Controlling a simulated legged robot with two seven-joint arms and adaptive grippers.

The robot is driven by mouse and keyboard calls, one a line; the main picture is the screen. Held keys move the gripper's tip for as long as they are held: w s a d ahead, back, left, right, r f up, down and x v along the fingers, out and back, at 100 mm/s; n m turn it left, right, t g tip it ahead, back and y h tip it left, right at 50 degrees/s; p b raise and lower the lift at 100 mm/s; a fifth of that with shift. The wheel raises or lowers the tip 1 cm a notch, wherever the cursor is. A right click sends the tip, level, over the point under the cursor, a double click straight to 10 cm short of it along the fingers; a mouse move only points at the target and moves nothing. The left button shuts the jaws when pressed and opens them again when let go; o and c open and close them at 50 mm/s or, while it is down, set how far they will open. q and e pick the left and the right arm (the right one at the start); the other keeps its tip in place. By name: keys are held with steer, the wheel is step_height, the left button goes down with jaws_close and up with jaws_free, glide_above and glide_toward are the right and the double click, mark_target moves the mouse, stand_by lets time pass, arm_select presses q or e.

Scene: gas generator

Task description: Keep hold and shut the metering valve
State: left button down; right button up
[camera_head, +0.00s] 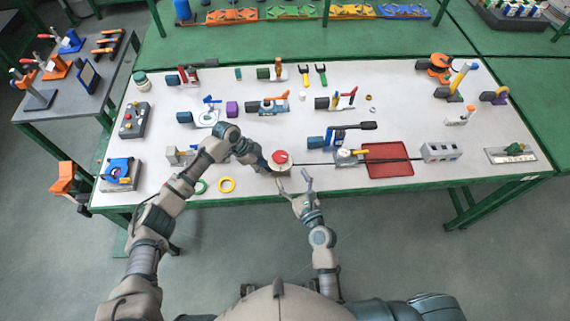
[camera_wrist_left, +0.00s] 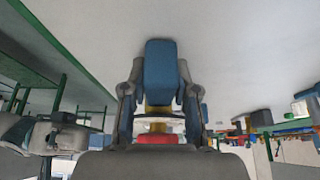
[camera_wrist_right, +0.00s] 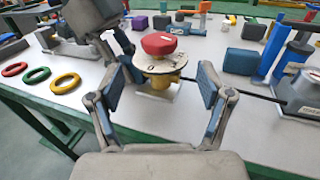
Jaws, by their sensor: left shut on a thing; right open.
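The metering valve has a red knob (camera_head: 280,156) over a cream disc (camera_wrist_right: 158,66) and a brass body (camera_wrist_right: 161,82). It stands upright near the table's front edge. My left gripper (camera_head: 261,161) is at its left. In the left wrist view my left gripper (camera_wrist_left: 160,100) is shut on a blue block (camera_wrist_left: 161,65), with the valve's brass, disc and red knob just past it. My right gripper (camera_head: 295,184) is open and empty in front of the valve. In the right wrist view its fingers (camera_wrist_right: 163,100) frame the valve without visibly touching it.
A red tray (camera_head: 389,160) lies beyond. Green and yellow rings (camera_head: 227,185) lie left, by the front edge (camera_head: 240,199). Other fixtures stand farther back.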

steer(key=v, duration=0.2)
steer(key=shift+s+d, duration=0.15)
steer(key=shift+s, duration=0.15)
steer(key=w+a+r+n+g+y, duration=0.1)
steer(key=a+r+n+g+y, duration=0.15)
steer(key=a+n, duration=0.45)
steer(key=w+a+r+n+g+y, duration=0.1)
steer(key=a+r+n+g+y, duration=0.2)
steer(key=n, duration=0.7)
steer(key=w+a+r+n+g+y, duration=0.1)
steer(key=a+n+g+y, duration=0.35)
steer(key=n, duration=0.45)
steer(key=n+g+h, duration=0.7)
steer(key=n+h, duration=0.4)
steer(key=n, duration=1.3)
glide_toward(281, 155)
steer(key=shift+n, duration=0.3)
steer(key=x, duration=0.8)
steer(key=shift+a+f, duration=0.2)
steer(key=shift+f, duration=0.15)
